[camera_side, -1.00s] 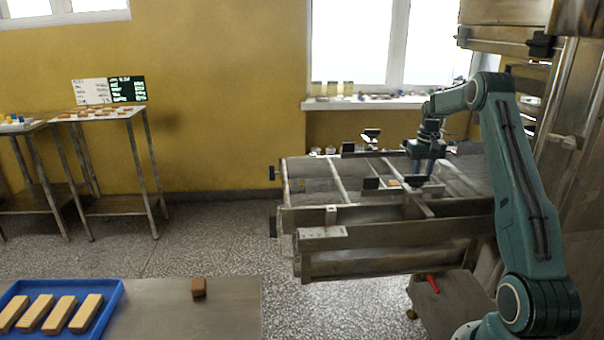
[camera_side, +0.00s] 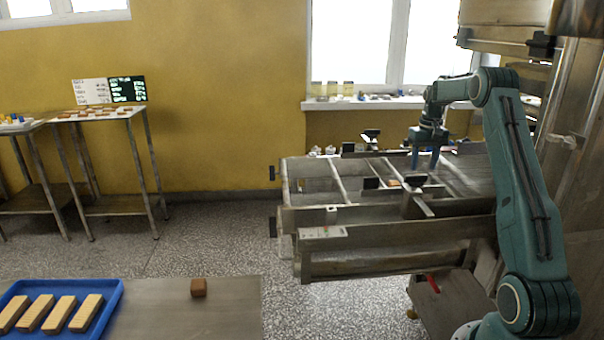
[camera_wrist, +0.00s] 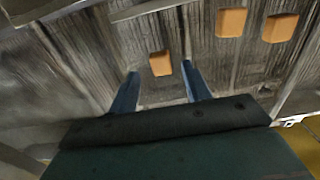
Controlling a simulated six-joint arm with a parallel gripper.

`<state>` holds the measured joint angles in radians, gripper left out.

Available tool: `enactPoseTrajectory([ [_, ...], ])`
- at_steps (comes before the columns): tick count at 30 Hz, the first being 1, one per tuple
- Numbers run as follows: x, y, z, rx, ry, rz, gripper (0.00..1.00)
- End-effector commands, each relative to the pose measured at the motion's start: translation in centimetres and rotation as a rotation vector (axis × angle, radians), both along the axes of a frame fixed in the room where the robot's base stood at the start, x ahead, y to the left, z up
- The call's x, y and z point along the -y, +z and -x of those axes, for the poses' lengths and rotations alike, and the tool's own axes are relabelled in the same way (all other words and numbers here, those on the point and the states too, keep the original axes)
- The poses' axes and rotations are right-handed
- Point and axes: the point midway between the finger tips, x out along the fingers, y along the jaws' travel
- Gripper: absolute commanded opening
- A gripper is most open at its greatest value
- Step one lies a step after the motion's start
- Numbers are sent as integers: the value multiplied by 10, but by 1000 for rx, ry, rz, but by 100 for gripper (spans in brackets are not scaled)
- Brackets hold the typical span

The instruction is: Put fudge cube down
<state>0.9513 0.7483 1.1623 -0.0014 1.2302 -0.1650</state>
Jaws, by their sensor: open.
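My gripper (camera_side: 425,160) is over the enrober mesh (camera_side: 455,175), pointing down. Its two blue fingers are apart in the wrist view (camera_wrist: 160,88), with nothing held between them. An orange-brown cube (camera_wrist: 160,63) lies on the mesh just past the gap between the fingertips, apart from both. Two more such cubes (camera_wrist: 231,22) (camera_wrist: 279,27) lie at the upper right of the wrist view. In the side view one small orange-brown piece (camera_side: 393,183) shows left of the gripper. I cannot tell which is the fudge cube.
A brown block (camera_side: 198,288) sits on a steel table in front, beside a blue tray (camera_side: 117,300) of tan bars. Metal rails (camera_side: 345,180) and dark clamps (camera_side: 371,183) stand around the mesh. A shelf stand with pieces (camera_side: 110,113) is far left.

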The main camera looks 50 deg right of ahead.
Motion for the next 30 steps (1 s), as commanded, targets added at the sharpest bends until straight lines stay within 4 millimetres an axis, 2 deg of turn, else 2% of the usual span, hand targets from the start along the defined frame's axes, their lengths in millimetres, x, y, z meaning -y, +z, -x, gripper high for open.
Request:
enactPoseTrajectory([
  [3, 0, 22, 0, 2, 0, 4, 48],
  [9, 0, 53, 0, 1, 0, 2, 48],
  [15, 0, 73, 0, 0, 0, 1, 48],
  [21, 0, 80, 0, -1, 0, 1, 48],
  [30, 0, 81, 0, -1, 0, 1, 48],
])
